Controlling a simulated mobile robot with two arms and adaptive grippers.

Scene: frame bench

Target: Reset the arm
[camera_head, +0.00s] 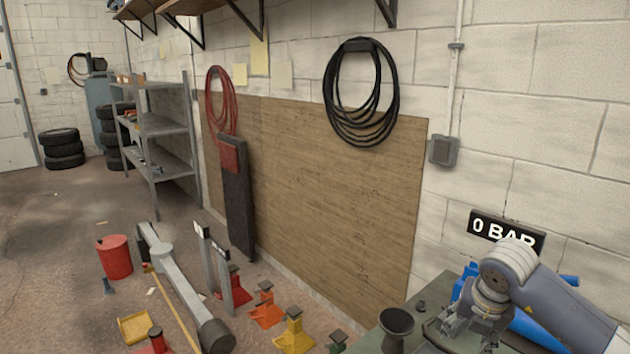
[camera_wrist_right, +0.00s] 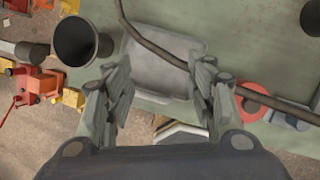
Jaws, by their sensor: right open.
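My right gripper (camera_head: 452,322) hangs over the green bench (camera_head: 436,292) at the lower right of the head view, its arm coming in from the right. In the right wrist view the same gripper (camera_wrist_right: 162,84) has its two fingers spread wide. Nothing is between the fingertips but the view of a grey tray-like piece (camera_wrist_right: 160,60) below. My left gripper and arm are not in view.
A dark funnel-like cup (camera_head: 396,326) stands on the bench left of my gripper. A blue object (camera_head: 467,281) and a "0 BAR" sign (camera_head: 505,232) are behind it. A dark hose (camera_wrist_right: 152,45) crosses the bench below. Jack stands (camera_head: 293,333) crowd the floor at left.

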